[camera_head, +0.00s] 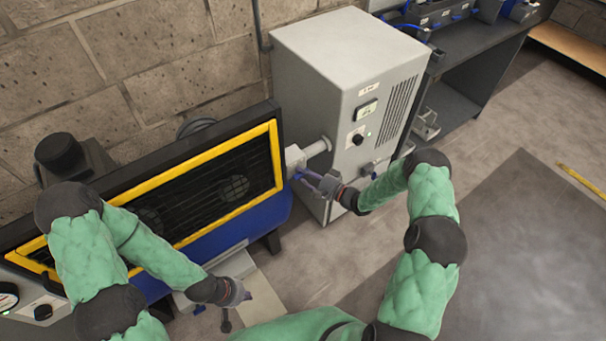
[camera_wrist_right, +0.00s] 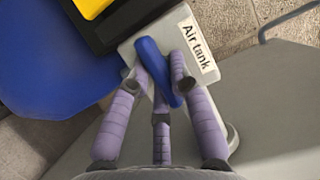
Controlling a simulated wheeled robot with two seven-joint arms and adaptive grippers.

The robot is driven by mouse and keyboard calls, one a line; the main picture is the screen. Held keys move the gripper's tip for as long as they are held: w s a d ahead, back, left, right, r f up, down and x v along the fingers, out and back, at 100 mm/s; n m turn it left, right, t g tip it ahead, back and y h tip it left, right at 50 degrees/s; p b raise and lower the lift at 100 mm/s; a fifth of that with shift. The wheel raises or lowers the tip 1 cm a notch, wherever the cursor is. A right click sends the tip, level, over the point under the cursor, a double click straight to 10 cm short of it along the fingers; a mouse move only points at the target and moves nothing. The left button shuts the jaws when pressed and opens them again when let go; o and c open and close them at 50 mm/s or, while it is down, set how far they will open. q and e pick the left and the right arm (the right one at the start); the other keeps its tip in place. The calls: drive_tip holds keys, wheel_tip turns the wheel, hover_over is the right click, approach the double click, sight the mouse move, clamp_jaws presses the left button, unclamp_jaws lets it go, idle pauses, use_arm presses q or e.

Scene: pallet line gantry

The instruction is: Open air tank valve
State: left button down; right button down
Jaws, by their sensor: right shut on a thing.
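The air tank valve has a blue lever handle (camera_wrist_right: 152,62) on a grey block with a white "Air tank" label (camera_wrist_right: 201,50), seen in the right wrist view. My right gripper (camera_wrist_right: 160,82) is shut on this handle, its purple fingers on either side of it. In the head view my right gripper (camera_head: 312,180) is at the right end of the blue tank (camera_head: 272,215), and the handle is hardly visible there. My left gripper (camera_head: 252,298) is low, in front of the tank unit; its fingers are partly hidden, so its opening is unclear.
A black grille in a yellow frame (camera_head: 276,150) is above the tank. A tall grey cabinet (camera_head: 325,75) with a dial and vents stands just right of the valve. A dark workbench (camera_head: 462,50) is at the back right. Open floor (camera_head: 500,230) lies to the right.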

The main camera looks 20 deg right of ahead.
drive_tip(key=c, duration=1.1)
unclamp_jaws()
drive_tip(key=v, duration=1.2)
drive_tip(key=s+a+f+n+g+h+p, duration=0.25)
drive_tip(key=a+f+g+h, duration=0.3)
drive_tip(key=a, duration=0.45)
drive_tip(key=s+a+n+g+p, duration=0.1)
drive_tip(key=s+a+g, duration=0.1)
drive_tip(key=s, duration=0.5)
drive_tip(key=s+a+n+g+h+p, duration=0.1)
drive_tip(key=s+a+n+g, duration=0.1)
drive_tip(key=s, duration=0.4)
drive_tip(key=s+a+n+g+h+p, duration=0.1)
drive_tip(key=s+a+g, duration=0.1)
drive_tip(key=s, duration=0.5)
drive_tip(key=shift+s+f+n+g+h, duration=0.3)
drive_tip(key=shift+s+n+g, duration=0.1)
drive_tip(key=shift+g, duration=0.35)
